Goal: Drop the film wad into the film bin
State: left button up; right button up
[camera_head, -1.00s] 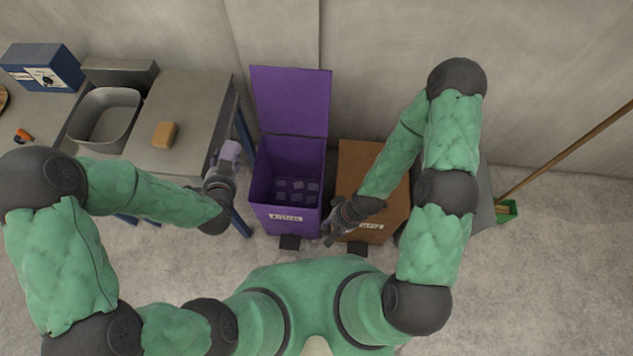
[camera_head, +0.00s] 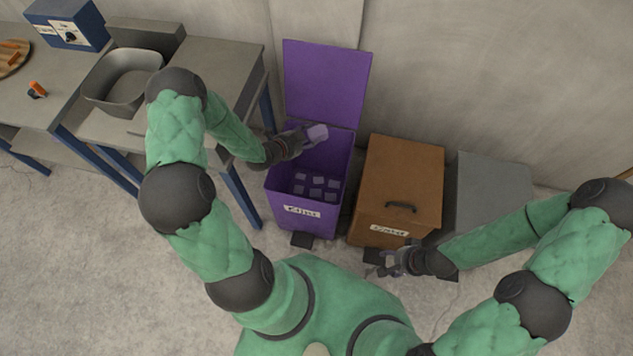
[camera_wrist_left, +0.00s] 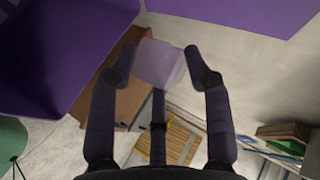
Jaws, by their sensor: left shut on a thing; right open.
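The film wad (camera_head: 317,132) is a pale purple lump. My left gripper (camera_head: 305,134) is shut on it and holds it over the opening of the purple film bin (camera_head: 309,216). In the left wrist view the wad (camera_wrist_left: 160,64) sits between the fingertips of the left gripper (camera_wrist_left: 163,68). The bin's lid (camera_head: 325,85) stands open against the wall side, and several small purple pieces lie inside on the bottom. My right gripper (camera_head: 388,264) is open and empty, low in front of the brown bin.
A closed brown bin (camera_head: 400,180) with a handle stands right of the purple bin, and a grey bin (camera_head: 490,188) stands beyond it. A grey table (camera_head: 215,75) with a grey tub (camera_head: 120,82) is at left. The wall is close behind the bins.

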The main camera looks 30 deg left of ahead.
pick_arm(q)
jog(key=s+a+f+b, duration=0.1)
jog(key=a+f, duration=0.2)
jog(key=f, duration=0.3)
jog(key=shift+s+a+m+h+b, duration=0.3)
jog(key=shift+s+a+h+b, duration=0.05)
jog(key=shift+a+h, duration=0.05)
jog(key=shift+f, duration=0.35)
jog(key=shift+c, duration=0.9)
jog(key=shift+f+b, duration=0.3)
jog(key=shift+b, duration=0.2)
grip_shut()
notch_tip(320, 180, down, 4)
jog(key=b, duration=0.3)
jog(key=shift+f, duration=0.25)
jog(key=shift+o, duration=1.2)
grip_release()
